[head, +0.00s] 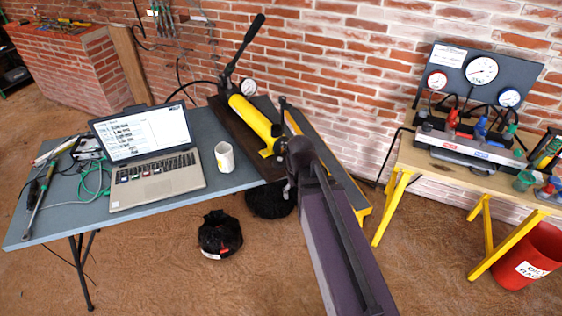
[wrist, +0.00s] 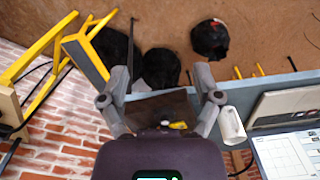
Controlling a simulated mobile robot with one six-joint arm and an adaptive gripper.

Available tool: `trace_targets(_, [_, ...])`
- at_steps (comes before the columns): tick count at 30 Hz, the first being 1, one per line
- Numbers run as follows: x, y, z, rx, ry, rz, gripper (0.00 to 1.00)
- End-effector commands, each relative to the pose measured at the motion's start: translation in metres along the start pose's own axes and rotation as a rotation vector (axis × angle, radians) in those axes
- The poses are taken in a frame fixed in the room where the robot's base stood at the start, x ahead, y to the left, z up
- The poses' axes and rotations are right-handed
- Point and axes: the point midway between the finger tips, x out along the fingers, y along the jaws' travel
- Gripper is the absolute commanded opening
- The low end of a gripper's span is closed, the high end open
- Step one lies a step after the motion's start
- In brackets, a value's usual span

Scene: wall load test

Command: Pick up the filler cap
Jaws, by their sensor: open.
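I cannot clearly pick out the filler cap in either view. The yellow hand pump (head: 255,125) lies on a dark base board on the grey table, with a black lever and a gauge. My gripper (head: 288,178) is at the near end of the pump in the head view, and my arm hides part of that area. In the wrist view my gripper (wrist: 161,98) is open, its two fingers wide apart with nothing held between them. The dark board (wrist: 160,108) shows between the fingers, with a small yellow part (wrist: 178,125) on it, mostly hidden by the gripper body.
A white mug (head: 225,157) and a laptop (head: 155,165) stand left of the pump on the grey table (head: 75,207). A black bag (head: 220,234) lies on the floor. A wooden bench (head: 430,155) with gauges and a red bucket (head: 528,255) are at right. A brick wall runs behind.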

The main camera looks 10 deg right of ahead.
Motion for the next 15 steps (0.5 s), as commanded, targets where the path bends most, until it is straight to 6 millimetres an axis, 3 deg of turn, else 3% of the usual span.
trace_targets(1, [-0.005,0.000,-0.020,-0.006,0.005,-0.001,0.82])
trace_targets(15, [-0.034,-0.003,-0.195,-0.108,0.080,-0.009,0.82])
